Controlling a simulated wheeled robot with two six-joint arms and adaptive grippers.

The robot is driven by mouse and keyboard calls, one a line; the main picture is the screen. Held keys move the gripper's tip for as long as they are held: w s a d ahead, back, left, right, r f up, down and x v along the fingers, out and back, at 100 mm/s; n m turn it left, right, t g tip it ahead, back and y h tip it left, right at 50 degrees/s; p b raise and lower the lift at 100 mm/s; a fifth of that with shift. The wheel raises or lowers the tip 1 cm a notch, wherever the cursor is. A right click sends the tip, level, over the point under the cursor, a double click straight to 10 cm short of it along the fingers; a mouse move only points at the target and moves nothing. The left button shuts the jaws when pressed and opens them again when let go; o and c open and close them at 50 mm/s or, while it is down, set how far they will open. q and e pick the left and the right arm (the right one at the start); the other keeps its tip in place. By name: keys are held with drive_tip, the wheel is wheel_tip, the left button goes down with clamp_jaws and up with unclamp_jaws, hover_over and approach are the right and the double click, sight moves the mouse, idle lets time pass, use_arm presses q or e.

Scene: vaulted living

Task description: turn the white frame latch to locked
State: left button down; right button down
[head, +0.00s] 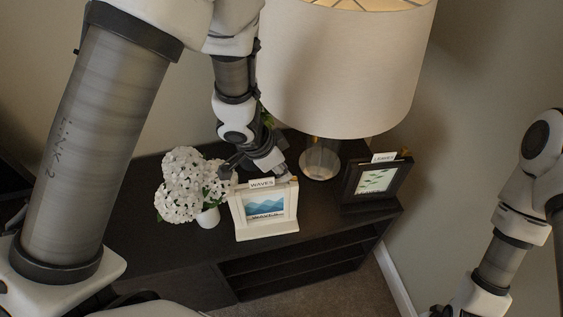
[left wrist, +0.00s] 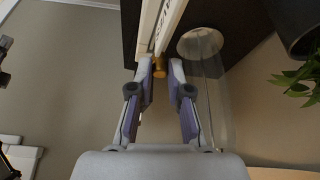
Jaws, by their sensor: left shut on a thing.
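The white frame (head: 240,216) stands upright on the dark cabinet, with a blue wave picture and a "WAVES" label on top. Its latch shows as a small brass knob (left wrist: 160,66) at the frame's edge in the left wrist view. My left gripper (head: 283,173) reaches down behind the frame's top right corner. In the left wrist view its fingertips (left wrist: 160,75) stand on either side of the knob, shut on it. The gripper hides most of the latch in the head view, so I cannot tell its turn. My right arm shows at the right, its gripper out of view.
A black frame (head: 349,185) labelled "LEAVES" stands to the right on the cabinet (head: 150,243). A lamp with a large shade (head: 340,75) and glass base (head: 319,160) stands behind. White flowers (head: 183,185) in a vase (head: 208,217) stand close on the left.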

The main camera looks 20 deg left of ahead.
use_arm(q)
drive_tip(key=m+g+p, duration=0.1)
drive_tip(key=m+p, duration=0.1)
drive_tip(key=p, duration=0.3)
drive_tip(key=m+g+p, duration=0.1)
drive_tip(key=m+p, duration=0.2)
drive_tip(key=p, duration=0.2)
drive_tip(key=m+g+h+p, duration=0.1)
drive_tip(key=m+p, duration=0.2)
drive_tip(key=p, duration=0.2)
drive_tip(key=shift+w+a+r, duration=0.1)
drive_tip(key=shift+w+r, duration=0.1)
drive_tip(key=shift+r, duration=0.1)
drive_tip(key=shift+w+f+m+g+p, duration=0.1)
drive_tip(key=shift+f+m+g+p, duration=0.2)
drive_tip(key=shift+m+p, duration=0.3)
drive_tip(key=shift+m, duration=0.8)
drive_tip(key=shift+g, duration=0.3)
drive_tip(key=c, duration=1.1)
unclamp_jaws()
drive_tip(key=shift+w+f, duration=0.1)
